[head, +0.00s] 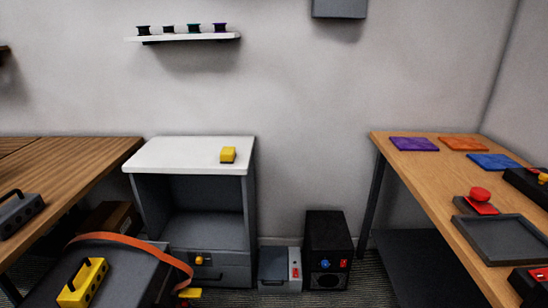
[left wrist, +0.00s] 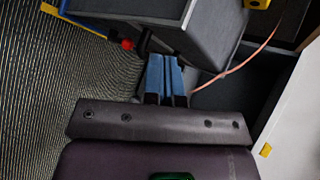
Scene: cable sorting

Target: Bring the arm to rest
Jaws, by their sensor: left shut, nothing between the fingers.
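My left gripper (left wrist: 165,82) shows in the left wrist view, with its two blue fingers together and nothing between them. It points toward a dark grey box-like body (left wrist: 205,35) at the top of that view; I cannot tell whether they touch. Neither gripper shows in the head view. My right gripper is in neither view.
Wooden tables flank both sides; the right one (head: 440,190) holds coloured mats and a dark tray (head: 508,238).

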